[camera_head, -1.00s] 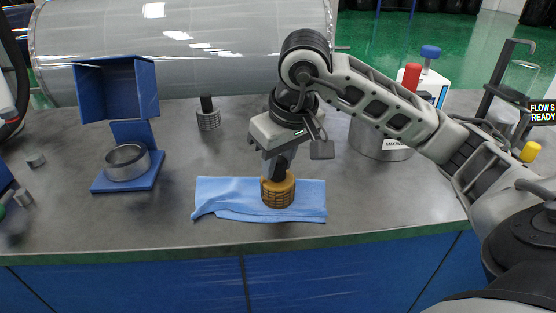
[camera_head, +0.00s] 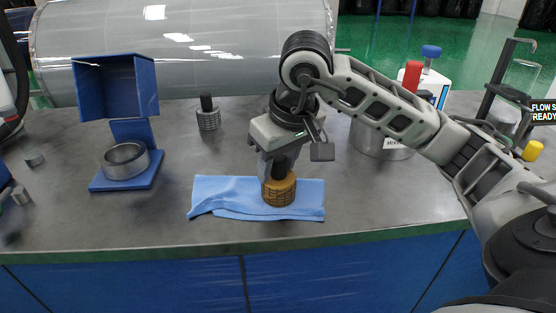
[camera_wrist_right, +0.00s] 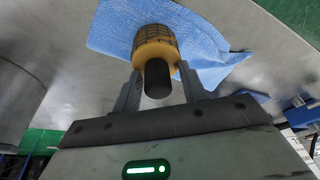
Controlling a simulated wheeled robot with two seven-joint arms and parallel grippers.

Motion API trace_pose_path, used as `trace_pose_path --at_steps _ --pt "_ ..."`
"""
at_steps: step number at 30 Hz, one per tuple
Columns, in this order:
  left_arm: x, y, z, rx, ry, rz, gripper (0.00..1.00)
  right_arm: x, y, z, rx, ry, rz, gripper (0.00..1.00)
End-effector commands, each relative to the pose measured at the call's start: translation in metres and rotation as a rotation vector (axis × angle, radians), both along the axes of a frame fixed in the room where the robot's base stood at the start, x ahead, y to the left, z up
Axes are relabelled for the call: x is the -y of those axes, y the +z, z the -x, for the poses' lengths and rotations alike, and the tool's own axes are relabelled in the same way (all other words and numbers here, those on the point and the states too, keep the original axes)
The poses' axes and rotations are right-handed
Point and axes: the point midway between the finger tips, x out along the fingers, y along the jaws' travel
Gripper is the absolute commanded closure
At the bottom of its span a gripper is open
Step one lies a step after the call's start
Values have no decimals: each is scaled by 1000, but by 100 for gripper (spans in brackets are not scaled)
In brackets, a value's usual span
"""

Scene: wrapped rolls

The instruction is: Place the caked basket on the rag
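The caked basket (camera_head: 279,191), a yellow-brown cylinder with a dark grid and a dark handle, stands upright on the blue rag (camera_head: 225,196). In the right wrist view the basket (camera_wrist_right: 155,45) rests on the rag (camera_wrist_right: 110,28), with its dark handle (camera_wrist_right: 157,78) facing the camera. My right gripper (camera_head: 275,170) is directly above the basket. In the wrist view its two fingers (camera_wrist_right: 159,92) stand apart on either side of the handle, with gaps visible. My left gripper is not in view.
A blue stand with a metal ring (camera_head: 126,162) is on the left. A dark-handled metal cylinder (camera_head: 208,113) stands behind the rag. A metal pot (camera_head: 378,143) and bottles are behind my right arm.

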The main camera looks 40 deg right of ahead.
Motion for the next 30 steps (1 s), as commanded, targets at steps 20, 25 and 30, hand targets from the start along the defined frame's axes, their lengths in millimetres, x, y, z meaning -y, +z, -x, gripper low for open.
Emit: trace_pose_path --at_steps 20,25,30 --pt "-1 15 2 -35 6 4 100 1 105 27 -6 1 5 52" --pt "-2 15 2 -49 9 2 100 1 122 32 -7 0 3 52" --pt "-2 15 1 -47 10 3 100 1 126 34 -9 0 3 52"
